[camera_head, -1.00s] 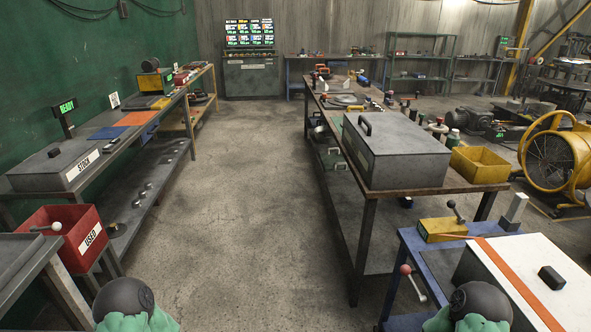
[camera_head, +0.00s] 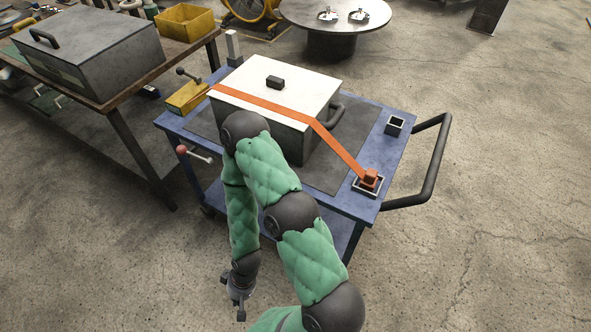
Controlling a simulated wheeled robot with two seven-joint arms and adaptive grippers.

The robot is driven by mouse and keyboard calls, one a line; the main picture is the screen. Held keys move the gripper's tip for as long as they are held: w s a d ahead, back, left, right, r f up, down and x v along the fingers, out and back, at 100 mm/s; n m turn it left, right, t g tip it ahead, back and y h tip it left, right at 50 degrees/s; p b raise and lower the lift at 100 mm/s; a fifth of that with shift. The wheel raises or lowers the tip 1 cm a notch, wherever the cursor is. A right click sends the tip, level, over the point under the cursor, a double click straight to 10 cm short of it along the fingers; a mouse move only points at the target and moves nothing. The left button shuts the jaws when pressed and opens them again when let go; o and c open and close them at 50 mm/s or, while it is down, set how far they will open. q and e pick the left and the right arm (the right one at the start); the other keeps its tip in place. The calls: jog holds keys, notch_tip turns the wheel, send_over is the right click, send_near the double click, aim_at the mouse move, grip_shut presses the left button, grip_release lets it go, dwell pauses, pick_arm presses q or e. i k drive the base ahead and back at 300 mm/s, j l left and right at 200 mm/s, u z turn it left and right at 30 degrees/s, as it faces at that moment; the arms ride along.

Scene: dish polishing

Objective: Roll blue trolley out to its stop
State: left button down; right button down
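The blue trolley (camera_head: 392,157) stands on the concrete floor right of the workbench. Its black push handle (camera_head: 437,165) sticks out on the right side. A white-lidded grey box (camera_head: 320,75) sits on its top, with an orange strap (camera_head: 327,138) across the lid, running down to an orange buckle near the front right corner. My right gripper (camera_head: 240,302) hangs low in front of the trolley, pointing down, apart from it; its fingers are too small to tell open or shut. My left gripper is out of view. No floor stop can be made out.
A workbench (camera_head: 130,93) with a grey lidded box (camera_head: 95,55) and yellow bin (camera_head: 184,21) stands at left. A red-knobbed lever (camera_head: 183,150) juts from the trolley's left side. A round table (camera_head: 336,16) stands behind. Floor (camera_head: 510,200) right of the handle is clear.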

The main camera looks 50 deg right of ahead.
aim_at(375, 135)
jog(key=z, duration=1.6)
